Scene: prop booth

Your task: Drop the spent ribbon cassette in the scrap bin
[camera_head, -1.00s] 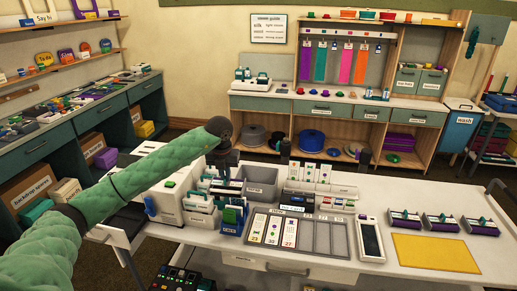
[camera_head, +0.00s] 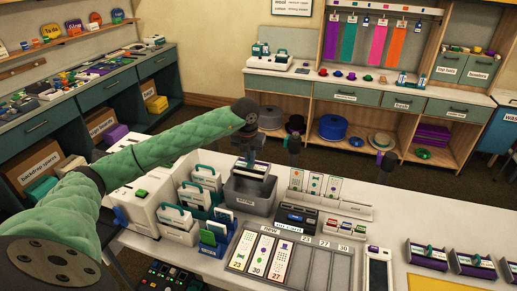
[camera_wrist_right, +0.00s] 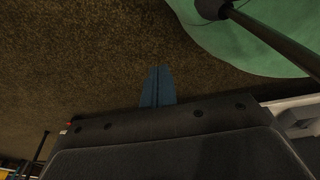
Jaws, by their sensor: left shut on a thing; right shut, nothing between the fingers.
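My left gripper (camera_head: 247,158) points down at the grey scrap bin (camera_head: 248,198) on the white worktable. It is shut on the ribbon cassette (camera_head: 253,170), a small dark piece with a pale edge. The cassette is at the bin's mouth; I cannot tell how far inside it is. The gripper partly covers it. My right gripper (camera_wrist_right: 158,88) shows in the right wrist view as blue fingers, shut and empty, over brown floor.
Left of the bin stand several white-and-teal cassettes (camera_head: 203,180) in holders and a white machine (camera_head: 150,200). Right of it is a dark block (camera_head: 296,217) and a card stand (camera_head: 315,185). A card tray (camera_head: 236,262) lies in front.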

